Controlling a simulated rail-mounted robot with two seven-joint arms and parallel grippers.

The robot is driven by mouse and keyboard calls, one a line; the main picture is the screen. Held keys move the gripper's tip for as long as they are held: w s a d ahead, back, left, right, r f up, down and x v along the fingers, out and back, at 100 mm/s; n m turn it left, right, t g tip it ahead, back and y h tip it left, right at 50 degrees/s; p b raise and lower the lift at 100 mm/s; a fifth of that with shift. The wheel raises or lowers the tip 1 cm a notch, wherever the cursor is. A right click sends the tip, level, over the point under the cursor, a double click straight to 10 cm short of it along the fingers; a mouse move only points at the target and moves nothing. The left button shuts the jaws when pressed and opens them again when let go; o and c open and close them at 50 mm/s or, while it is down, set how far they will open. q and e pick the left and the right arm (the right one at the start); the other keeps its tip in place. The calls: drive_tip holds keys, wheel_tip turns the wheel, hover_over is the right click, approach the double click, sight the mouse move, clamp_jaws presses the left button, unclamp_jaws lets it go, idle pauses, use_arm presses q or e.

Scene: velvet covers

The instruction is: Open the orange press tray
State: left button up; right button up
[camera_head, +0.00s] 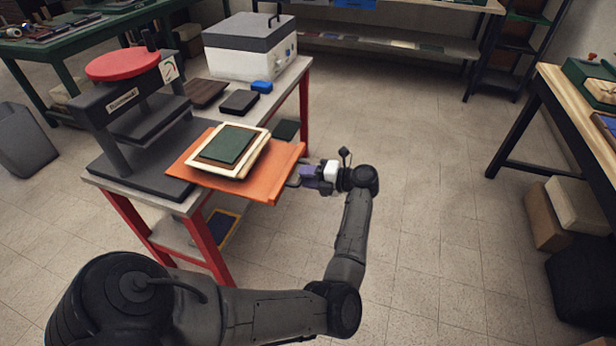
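The orange press tray (283,178) sticks out to the right from the dark press (122,112) with the round red top, and its near right part reaches past the table's edge. A cream frame with a dark green cover (228,144) lies on the tray. My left gripper (294,178) is at the tray's right edge, level with it, and seems to touch it. Its fingertips are small and partly hidden at the edge, so I cannot tell whether they are closed on the tray. My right gripper is not in view.
The press stands on a red-legged table (198,204). The floor to the right is clear up to a wooden bench (583,110).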

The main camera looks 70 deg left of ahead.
use_arm(q)
drive_tip(key=shift+o, duration=0.6)
drive_tip(key=p+v, duration=0.2)
drive_tip(key=v, duration=1.1)
drive_tip(key=shift+w+d, duration=0.3)
drive_tip(key=shift+r, duration=0.1)
